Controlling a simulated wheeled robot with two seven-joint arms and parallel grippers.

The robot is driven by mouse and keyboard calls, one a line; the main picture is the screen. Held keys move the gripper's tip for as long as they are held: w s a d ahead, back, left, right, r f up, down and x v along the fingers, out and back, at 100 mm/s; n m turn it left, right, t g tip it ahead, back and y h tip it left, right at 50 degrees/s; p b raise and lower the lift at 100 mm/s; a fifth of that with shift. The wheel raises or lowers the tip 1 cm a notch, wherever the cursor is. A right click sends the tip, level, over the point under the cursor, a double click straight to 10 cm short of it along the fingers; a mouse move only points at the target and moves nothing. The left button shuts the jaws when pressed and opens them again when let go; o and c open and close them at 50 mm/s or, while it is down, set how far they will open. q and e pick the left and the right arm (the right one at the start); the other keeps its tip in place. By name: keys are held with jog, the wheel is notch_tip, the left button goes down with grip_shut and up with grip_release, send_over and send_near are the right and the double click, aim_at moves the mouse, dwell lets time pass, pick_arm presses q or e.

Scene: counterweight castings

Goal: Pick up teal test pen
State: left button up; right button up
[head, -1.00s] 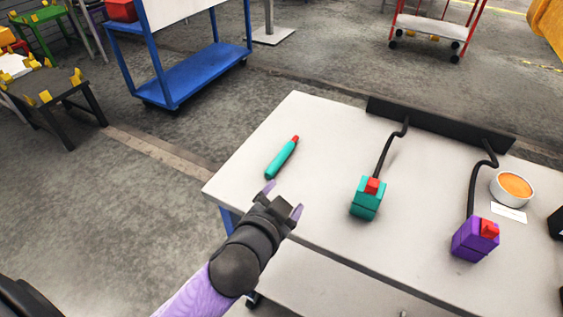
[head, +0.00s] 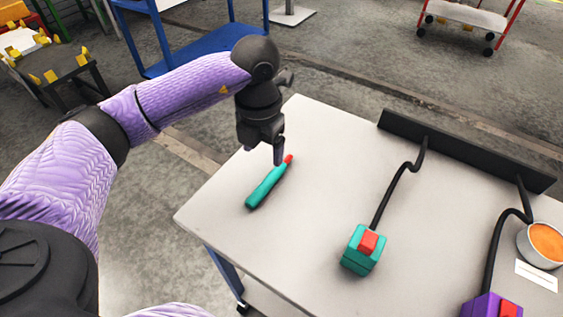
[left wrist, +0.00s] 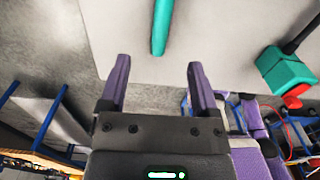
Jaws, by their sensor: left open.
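The teal test pen (head: 265,190) has a red tip and lies on the left part of the white table, its red end pointing to the back right. My left gripper (head: 264,156) is open and points down above the pen's red-tipped end, with nothing between its fingers. In the left wrist view the pen (left wrist: 161,24) shows in part at the top, beyond the spread purple fingers (left wrist: 158,65) and roughly in line with the gap between them. My right gripper is not in view.
On the white table (head: 315,155) stand a teal block (head: 360,256) with a red top and a purple block (head: 483,306), each on a black cable from a dark rail (head: 465,152). An orange-filled bowl (head: 545,243) is at right. A blue cart (head: 195,50) stands behind.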

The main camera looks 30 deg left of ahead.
aim_at(264, 184)
pick_arm(q)
jog(key=f, duration=0.3)
jog(key=f+b, duration=0.1)
jog(key=f, duration=0.2)
jog(key=f+b, duration=0.1)
jog(key=f, duration=0.2)
jog(key=shift+s+f, duration=0.3)
jog(key=shift+s, duration=0.1)
grip_shut()
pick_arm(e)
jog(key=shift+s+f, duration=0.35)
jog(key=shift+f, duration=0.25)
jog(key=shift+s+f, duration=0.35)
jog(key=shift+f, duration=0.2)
